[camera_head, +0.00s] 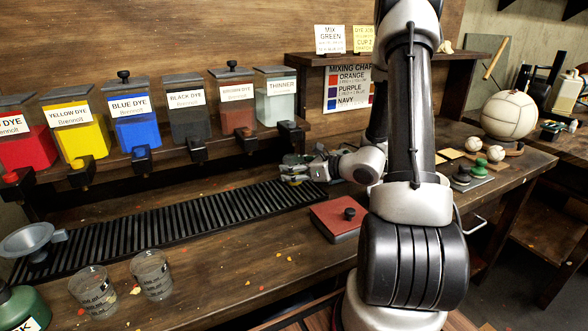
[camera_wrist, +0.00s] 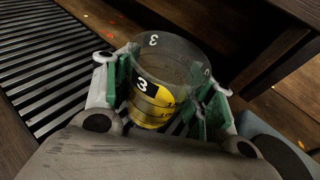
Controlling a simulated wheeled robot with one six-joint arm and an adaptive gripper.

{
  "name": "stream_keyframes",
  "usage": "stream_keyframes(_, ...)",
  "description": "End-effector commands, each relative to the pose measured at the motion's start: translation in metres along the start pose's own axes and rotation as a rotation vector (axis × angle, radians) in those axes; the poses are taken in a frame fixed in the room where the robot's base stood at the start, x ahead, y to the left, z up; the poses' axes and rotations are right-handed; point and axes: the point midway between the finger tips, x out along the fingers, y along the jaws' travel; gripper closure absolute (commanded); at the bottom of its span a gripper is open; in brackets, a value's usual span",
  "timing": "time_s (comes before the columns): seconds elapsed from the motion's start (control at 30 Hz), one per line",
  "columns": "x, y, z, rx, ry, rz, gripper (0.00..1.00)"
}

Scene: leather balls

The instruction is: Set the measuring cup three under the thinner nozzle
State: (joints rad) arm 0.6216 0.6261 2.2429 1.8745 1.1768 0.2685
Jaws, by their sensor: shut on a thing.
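Measuring cup three (camera_wrist: 158,95) is a clear cup marked "3", with yellow showing in its lower part. My gripper (camera_wrist: 165,98) is shut on it, one green-padded finger on each side. In the head view my gripper (camera_head: 305,170) is low over the far right end of the slatted drain, and I cannot make out the cup clearly there. The thinner container (camera_head: 276,104) is the rightmost on the shelf. Its dark nozzle (camera_head: 289,127) is above and slightly left of my gripper. I cannot tell whether the cup touches the slats.
Other dye containers, including brown dye (camera_head: 233,105) and black dye (camera_head: 187,112), line the shelf to the left. Two clear cups (camera_head: 152,274) stand at the front left. A red block (camera_head: 337,220) lies in front of my gripper.

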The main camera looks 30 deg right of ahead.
Motion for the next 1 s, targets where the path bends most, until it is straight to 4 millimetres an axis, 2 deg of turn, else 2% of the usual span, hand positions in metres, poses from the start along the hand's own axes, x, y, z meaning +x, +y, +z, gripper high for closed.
stream_keyframes(0.37, 0.001, 0.000, -0.003, 0.001, 0.000, 0.000, 0.75)
stream_keyframes(0.4, 0.001, 0.000, -0.003, 0.000, 0.000, 0.000, 0.39)
stream_keyframes(0.5, 0.001, 0.000, -0.003, 0.000, 0.000, 0.000, 0.23)
stream_keyframes(0.87, 0.000, 0.000, 0.000, -0.002, -0.001, 0.000, 0.23)
stream_keyframes(1.0, -0.017, -0.001, 0.000, -0.001, 0.000, -0.004, 0.23)
